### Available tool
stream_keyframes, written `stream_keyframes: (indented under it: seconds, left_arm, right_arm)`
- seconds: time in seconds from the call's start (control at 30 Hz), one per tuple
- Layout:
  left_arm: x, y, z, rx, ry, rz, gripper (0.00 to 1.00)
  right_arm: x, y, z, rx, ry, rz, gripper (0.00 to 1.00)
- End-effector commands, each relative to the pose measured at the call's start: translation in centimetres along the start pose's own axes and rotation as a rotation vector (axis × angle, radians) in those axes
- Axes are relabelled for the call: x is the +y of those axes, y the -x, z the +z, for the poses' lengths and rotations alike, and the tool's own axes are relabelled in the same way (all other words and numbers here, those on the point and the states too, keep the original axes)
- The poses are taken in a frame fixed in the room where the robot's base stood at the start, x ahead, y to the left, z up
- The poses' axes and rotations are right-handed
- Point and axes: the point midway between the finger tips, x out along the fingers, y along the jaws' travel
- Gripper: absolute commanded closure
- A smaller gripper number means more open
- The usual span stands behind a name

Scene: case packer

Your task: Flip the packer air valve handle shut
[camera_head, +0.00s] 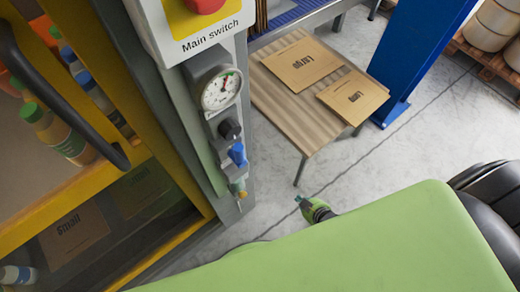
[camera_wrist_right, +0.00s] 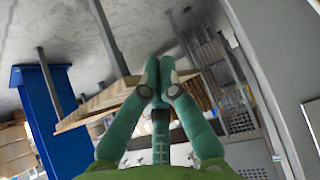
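The packer air valve has a small blue handle (camera_head: 238,155) on the grey post, under a round pressure gauge (camera_head: 220,90) and a black knob (camera_head: 230,129). I cannot tell the handle's exact setting at this size. My right gripper (camera_head: 303,201) is below and to the right of the valve in the head view, apart from it. In the right wrist view its two green fingers (camera_wrist_right: 159,68) meet at the tips with nothing between them. The valve handle cannot be made out in that view. My left gripper is not in view.
A main switch box (camera_head: 200,25) with a red button is above the gauge. A yellow-framed cabinet (camera_head: 190,185) with bottles stands left. A slatted table (camera_head: 290,105) with flat cartons and a blue post (camera_head: 415,60) stand behind. Grey floor between is clear.

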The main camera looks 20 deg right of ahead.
Motion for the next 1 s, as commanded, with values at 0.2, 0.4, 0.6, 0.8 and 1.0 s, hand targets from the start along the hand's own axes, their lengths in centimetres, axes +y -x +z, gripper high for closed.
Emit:
stream_keyframes:
  seconds: [0.2,0.4,0.6,0.8,1.0]
  left_arm:
    - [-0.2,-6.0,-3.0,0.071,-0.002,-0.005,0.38]
    - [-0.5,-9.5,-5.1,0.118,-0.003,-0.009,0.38]
    - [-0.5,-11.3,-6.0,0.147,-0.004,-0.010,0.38]
    - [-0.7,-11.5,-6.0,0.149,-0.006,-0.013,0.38]
    - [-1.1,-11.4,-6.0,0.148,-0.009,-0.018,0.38]
  right_arm:
    - [-0.6,1.0,-23.0,0.783,-0.049,-0.423,1.00]
    - [-3.9,12.6,-30.7,1.156,-0.037,-1.068,1.00]
    - [-4.1,20.9,-30.1,1.217,0.012,-1.553,1.00]
    - [-3.7,23.5,-29.5,1.207,0.031,-1.707,1.00]
    - [-3.7,23.6,-29.5,1.208,0.030,-1.707,1.00]
